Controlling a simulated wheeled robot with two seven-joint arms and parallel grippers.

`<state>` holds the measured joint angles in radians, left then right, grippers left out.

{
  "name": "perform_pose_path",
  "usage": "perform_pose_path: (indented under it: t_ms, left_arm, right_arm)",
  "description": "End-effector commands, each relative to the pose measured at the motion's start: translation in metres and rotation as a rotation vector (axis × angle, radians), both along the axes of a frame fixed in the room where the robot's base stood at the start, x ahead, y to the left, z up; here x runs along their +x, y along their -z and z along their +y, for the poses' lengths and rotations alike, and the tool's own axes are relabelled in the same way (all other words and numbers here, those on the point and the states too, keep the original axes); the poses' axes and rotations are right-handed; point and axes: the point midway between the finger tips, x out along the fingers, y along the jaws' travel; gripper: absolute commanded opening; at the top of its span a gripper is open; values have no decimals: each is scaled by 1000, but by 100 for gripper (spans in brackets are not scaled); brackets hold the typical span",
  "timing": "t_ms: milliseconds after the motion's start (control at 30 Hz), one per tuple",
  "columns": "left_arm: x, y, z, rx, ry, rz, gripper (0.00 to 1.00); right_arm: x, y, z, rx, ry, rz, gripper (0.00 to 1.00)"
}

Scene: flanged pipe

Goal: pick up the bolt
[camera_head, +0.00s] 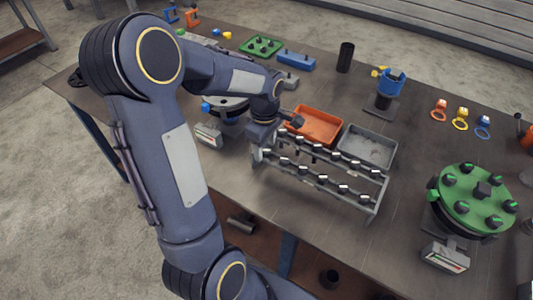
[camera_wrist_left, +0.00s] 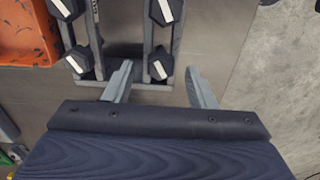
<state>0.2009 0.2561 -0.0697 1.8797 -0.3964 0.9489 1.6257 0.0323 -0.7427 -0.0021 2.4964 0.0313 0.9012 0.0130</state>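Several bolts with dark hex heads and pale top marks stand in two rows on a grey metal rack (camera_head: 374,209) in the head view. My left gripper (camera_head: 259,153) is over the rack's left end. In the left wrist view the left gripper (camera_wrist_left: 160,70) is open, its two grey fingers spread. An end bolt (camera_wrist_left: 160,64) shows between the fingertips; I cannot tell whether they touch it. Another bolt (camera_wrist_left: 80,60) stands left of the fingers, and more bolts show at the top edge. My right gripper is not in view.
An orange tray (camera_head: 316,126) and a grey tray (camera_head: 366,150) sit behind the rack. A green flange (camera_head: 467,207) with several bolts stands at the right. A blue part on a stand (camera_head: 391,84) is further back. Bare tabletop lies right of the rack.

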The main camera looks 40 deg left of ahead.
Motion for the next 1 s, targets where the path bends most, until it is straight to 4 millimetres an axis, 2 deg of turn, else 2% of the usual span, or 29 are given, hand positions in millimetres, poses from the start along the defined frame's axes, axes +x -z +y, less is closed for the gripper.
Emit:
perform_pose_path:
  t_ms: [33,300,400,600,733,1000]
  left_arm:
    - [0,0,0,0,0,0,46]
    - [0,0,0,0,0,0,10]
    - [0,0,0,0,0,0,0]
    - [0,-1,0,0,0,-1,0]
    - [1,-11,0,1,0,-3,0]
    - [1,-64,0,2,0,-8,0]
  right_arm:
    - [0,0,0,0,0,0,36]
    - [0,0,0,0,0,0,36]
    - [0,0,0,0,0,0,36]
    - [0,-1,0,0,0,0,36]
    - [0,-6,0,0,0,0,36]
    - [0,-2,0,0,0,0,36]
